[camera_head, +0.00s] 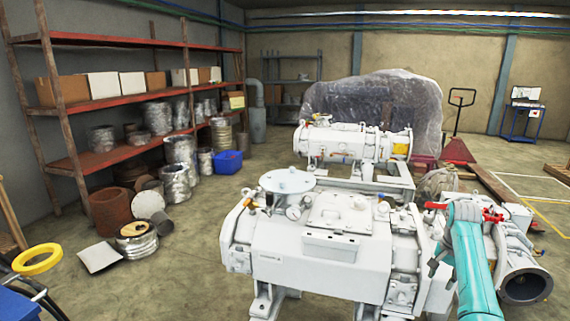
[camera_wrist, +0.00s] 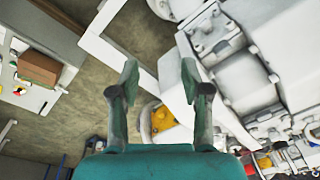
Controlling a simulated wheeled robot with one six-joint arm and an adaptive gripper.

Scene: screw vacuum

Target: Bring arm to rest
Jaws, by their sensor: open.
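My gripper (camera_wrist: 158,78) shows in the wrist view with its two green-grey fingers spread apart and nothing between them. A bare concrete floor and part of a white frame (camera_wrist: 118,48) lie beyond the fingertips. In the head view my teal arm rises at the lower right, in front of the white screw vacuum machine (camera_head: 340,240); I cannot make out the fingers there. White machine parts (camera_wrist: 262,45) also fill the right of the wrist view. I cannot tell the exact gap between gripper and machine.
Red-handled valves (camera_head: 492,214) and a large pipe flange (camera_head: 526,287) are close to my arm at right. A second white unit (camera_head: 345,142) stands behind. Shelves (camera_head: 115,97) with boxes and ducting line the left. Open floor (camera_head: 190,275) lies left of the machine.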

